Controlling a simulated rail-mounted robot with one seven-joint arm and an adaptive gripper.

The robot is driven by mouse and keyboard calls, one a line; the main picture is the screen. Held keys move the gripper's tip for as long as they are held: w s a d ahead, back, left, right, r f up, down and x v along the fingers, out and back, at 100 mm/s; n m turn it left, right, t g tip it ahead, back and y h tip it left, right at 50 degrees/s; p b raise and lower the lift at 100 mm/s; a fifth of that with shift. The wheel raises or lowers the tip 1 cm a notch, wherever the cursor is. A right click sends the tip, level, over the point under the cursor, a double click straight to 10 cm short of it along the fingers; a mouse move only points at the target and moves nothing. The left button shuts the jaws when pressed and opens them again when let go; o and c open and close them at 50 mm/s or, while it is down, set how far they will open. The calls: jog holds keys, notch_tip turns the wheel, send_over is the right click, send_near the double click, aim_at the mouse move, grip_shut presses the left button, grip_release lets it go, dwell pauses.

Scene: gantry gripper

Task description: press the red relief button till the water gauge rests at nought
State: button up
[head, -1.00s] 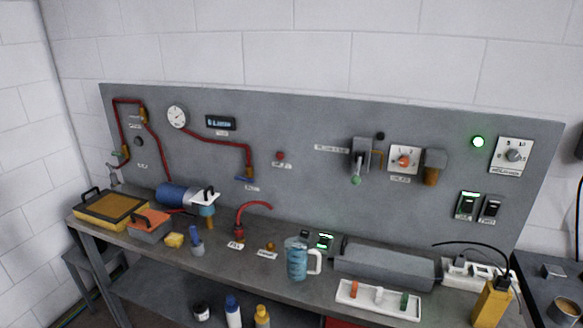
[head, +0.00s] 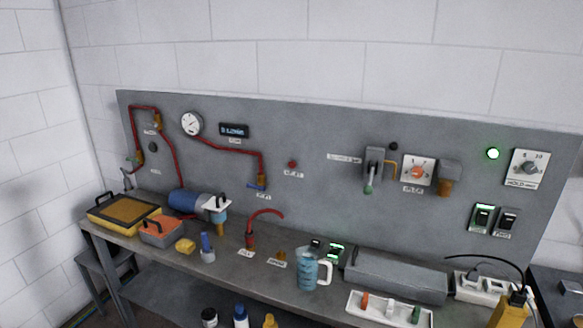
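The red button (head: 292,164) is a small red knob in the middle of the grey back panel, with a white label below it too small to read. The round white gauge (head: 191,123) hangs on the panel's upper left; its needle is too small to read. A red pipe (head: 225,149) runs from the gauge to a fitting with a blue handle (head: 257,187). A small dark display (head: 234,131) with blue characters sits right of the gauge. My gripper is not in view.
The bench holds a blue pump-like cylinder (head: 184,200), a blue jug (head: 308,270), a grey box (head: 398,274) and a white tray (head: 360,309) of coloured pieces. A yellow item (head: 508,312) stands at the right front. The panel around the red button is clear.

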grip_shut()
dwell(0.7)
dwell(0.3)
